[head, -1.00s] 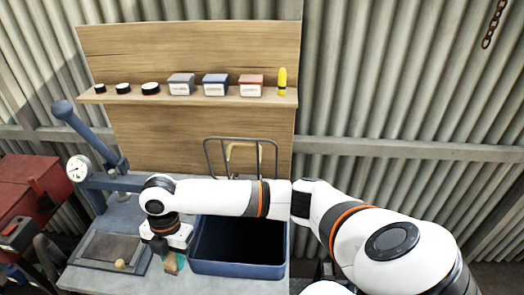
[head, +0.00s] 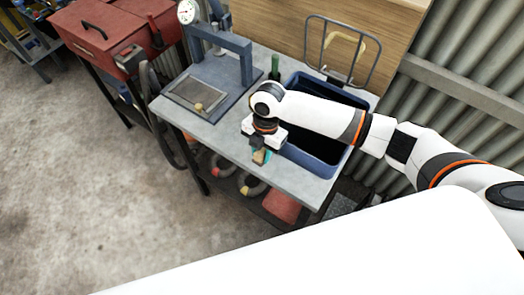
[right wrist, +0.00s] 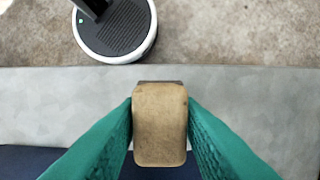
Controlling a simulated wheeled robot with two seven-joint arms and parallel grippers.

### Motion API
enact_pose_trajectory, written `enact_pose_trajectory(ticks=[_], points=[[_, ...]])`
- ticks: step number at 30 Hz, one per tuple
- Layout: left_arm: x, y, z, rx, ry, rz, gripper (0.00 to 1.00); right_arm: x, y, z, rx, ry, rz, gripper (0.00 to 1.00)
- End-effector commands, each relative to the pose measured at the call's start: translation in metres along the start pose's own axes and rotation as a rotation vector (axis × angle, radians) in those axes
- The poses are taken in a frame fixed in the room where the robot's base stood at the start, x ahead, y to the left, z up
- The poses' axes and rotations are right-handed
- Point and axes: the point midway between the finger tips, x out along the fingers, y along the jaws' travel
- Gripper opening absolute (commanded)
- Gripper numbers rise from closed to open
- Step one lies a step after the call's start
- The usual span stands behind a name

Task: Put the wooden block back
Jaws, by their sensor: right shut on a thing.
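The wooden block (right wrist: 160,125) is tan with rounded edges and sits between the two green fingers of my right gripper (right wrist: 160,128) in the right wrist view. The fingers press on its left and right sides. In the head view my right gripper (head: 262,150) points down by the front edge of the grey bench, left of the blue bin, and a small part of the block (head: 260,157) shows below it. Whether the block touches the bench is hard to tell. My left gripper is not in view.
The blue bin (head: 335,172) stands on the bench (head: 222,133), right of my gripper; its inside is dark. A press with a gauge (head: 187,12) and a flat plate (head: 200,95) stands at left. A wire rack (head: 342,52) is behind the bin. A red toolbox (head: 112,35) is farther left.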

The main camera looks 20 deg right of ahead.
Motion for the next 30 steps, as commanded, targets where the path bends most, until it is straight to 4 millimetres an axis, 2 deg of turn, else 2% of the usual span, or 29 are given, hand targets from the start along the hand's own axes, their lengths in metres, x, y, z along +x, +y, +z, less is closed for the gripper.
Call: enact_pose_trajectory(ticks=[3, 13, 14, 17, 26, 30], points=[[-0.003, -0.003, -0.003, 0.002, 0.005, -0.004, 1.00, 0.011, 0.001, -0.001, 0.000, 0.000, 0.001, 0.10], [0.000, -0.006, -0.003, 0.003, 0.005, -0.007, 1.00, 0.015, 0.000, -0.002, 0.000, 0.000, 0.000, 0.10], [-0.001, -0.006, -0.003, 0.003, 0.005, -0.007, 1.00, 0.014, 0.000, -0.002, -0.001, 0.000, -0.001, 0.34], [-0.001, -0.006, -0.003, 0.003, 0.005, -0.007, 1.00, 0.014, 0.000, -0.002, -0.001, 0.000, 0.000, 0.51], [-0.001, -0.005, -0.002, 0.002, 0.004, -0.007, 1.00, 0.013, 0.000, -0.002, -0.001, 0.000, -0.001, 0.53], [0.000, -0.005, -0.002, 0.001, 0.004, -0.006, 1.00, 0.002, -0.001, -0.002, -0.001, 0.001, -0.003, 0.53]])
